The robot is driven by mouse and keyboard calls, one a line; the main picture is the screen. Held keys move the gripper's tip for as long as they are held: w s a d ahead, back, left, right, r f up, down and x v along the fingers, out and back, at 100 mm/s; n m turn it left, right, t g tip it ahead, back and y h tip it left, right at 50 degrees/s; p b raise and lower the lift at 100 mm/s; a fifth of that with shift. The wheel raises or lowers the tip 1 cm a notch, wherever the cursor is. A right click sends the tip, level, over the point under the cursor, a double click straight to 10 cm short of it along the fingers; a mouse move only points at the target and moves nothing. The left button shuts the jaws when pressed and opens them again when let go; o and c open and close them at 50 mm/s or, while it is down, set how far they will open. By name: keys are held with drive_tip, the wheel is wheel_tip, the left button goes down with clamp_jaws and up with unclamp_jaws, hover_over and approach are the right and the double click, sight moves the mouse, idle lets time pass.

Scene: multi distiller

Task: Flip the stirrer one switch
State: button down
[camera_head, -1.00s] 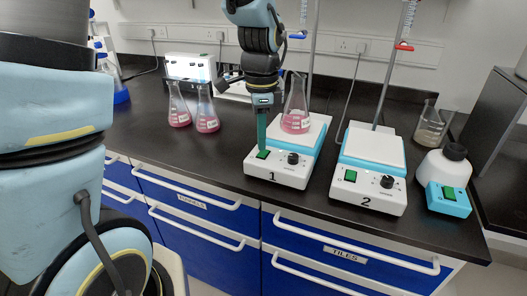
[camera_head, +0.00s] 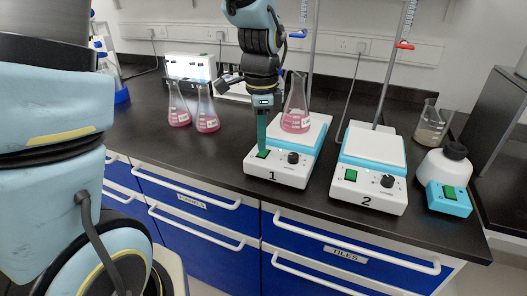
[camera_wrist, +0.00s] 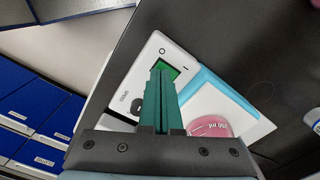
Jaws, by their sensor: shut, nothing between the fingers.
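Stirrer one (camera_head: 277,172) is a white box with a blue-edged plate, marked "1", near the bench's front edge. Its green switch (camera_head: 263,154) is on the front panel, left of a black knob (camera_head: 293,158). My gripper (camera_head: 262,149) points down with its green fingers shut, the tips at the switch. In the wrist view the fingertips (camera_wrist: 161,68) overlap the green switch (camera_wrist: 172,70) and hide part of it. I cannot tell whether they press on it. A conical flask with pink liquid (camera_head: 296,121) stands on the stirrer's plate.
Stirrer two (camera_head: 366,192) stands to the right, with a small blue-and-white device (camera_head: 448,199) beyond it. Two pink flasks (camera_head: 207,123) stand to the left. Retort stand rods rise behind both stirrers. The bench left of stirrer one is clear at the front.

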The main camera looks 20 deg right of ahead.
drive_tip(key=shift+f+b, duration=0.35)
drive_tip(key=shift+f, duration=0.3)
drive_tip(key=shift+r, duration=0.15)
wheel_tip(320, 180, up, 7)
drive_tip(key=p, duration=0.6)
drive_tip(key=shift+p, duration=0.35)
drive_tip(key=w+a+n+t, duration=0.1)
drive_tip(key=a+n, duration=1.8)
drive_tip(key=a, duration=0.6)
drive_tip(key=shift+a+f+n+t, duration=0.2)
drive_tip(key=shift+f+n+t, duration=0.1)
drive_tip(key=c, duration=1.6)
unclamp_jaws()
drive_tip(key=shift+w, duration=0.15)
